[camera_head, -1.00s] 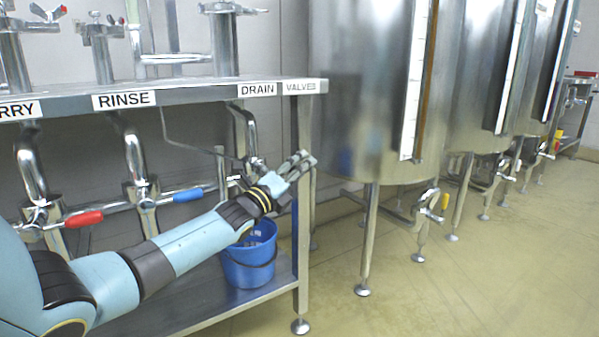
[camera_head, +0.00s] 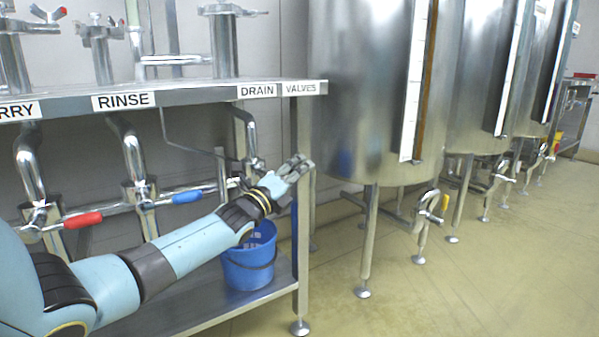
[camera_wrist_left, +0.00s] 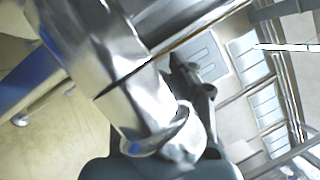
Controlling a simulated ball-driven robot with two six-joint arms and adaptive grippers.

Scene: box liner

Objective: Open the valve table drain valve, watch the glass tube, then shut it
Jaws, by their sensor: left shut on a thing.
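The drain valve (camera_head: 252,165) sits at the lower end of the bent steel pipe under the DRAIN label. My left gripper (camera_head: 297,167) is at the right of this valve and is shut on its handle, which the fingers and wrist hide. In the left wrist view, a dark finger (camera_wrist_left: 195,88) of it shows beside shiny steel pipework (camera_wrist_left: 120,75). The glass tube (camera_head: 427,75) runs upright on the nearest tank beside a white scale (camera_head: 412,90). It looks brown over its visible length; its top is out of frame. My right gripper is not in view.
A blue bucket (camera_head: 249,268) stands on the valve table's lower shelf, below my left wrist. Red (camera_head: 83,220) and blue (camera_head: 187,197) valve handles are to the left. A steel table leg (camera_head: 302,240) stands close by my gripper. Open floor (camera_head: 450,290) lies to the right.

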